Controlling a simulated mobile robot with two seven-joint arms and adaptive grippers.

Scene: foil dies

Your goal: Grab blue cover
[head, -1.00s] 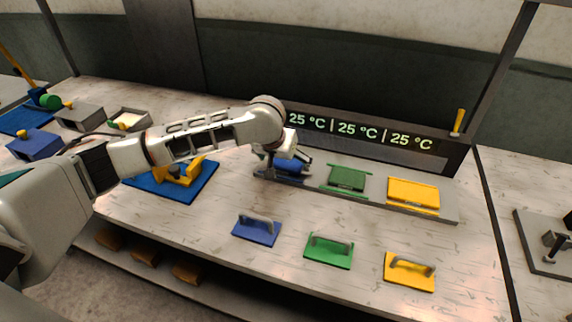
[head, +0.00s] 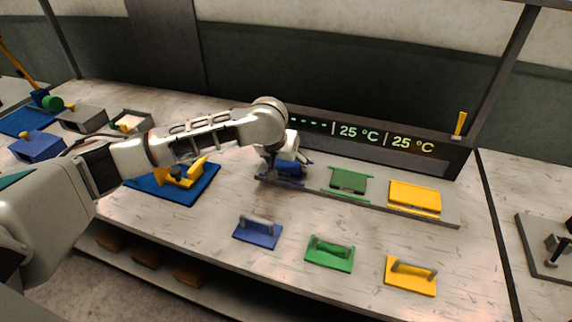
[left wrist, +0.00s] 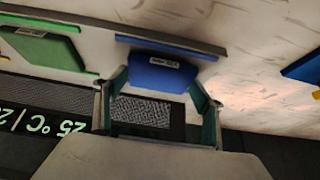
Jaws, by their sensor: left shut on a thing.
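The blue cover (left wrist: 160,75) is a flat block with a small pale label, seen between my left fingers in the left wrist view. In the head view the blue cover (head: 290,168) is partly hidden by my left gripper (head: 284,157), at the left end of the grey rail (head: 455,219). My left gripper, also in the left wrist view (left wrist: 160,82), is shut on the cover from both sides. A blue strip (left wrist: 170,46) lies beside the cover; the exact gap under the cover cannot be told. My right gripper is not in view.
Green (head: 348,180) and yellow (head: 414,196) covers sit further right on the rail. Blue (head: 258,236), green (head: 330,257) and yellow (head: 408,280) handled plates lie in front. A temperature display (head: 370,133) stands behind. A blue mat (head: 200,190) bears a yellow device to the left.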

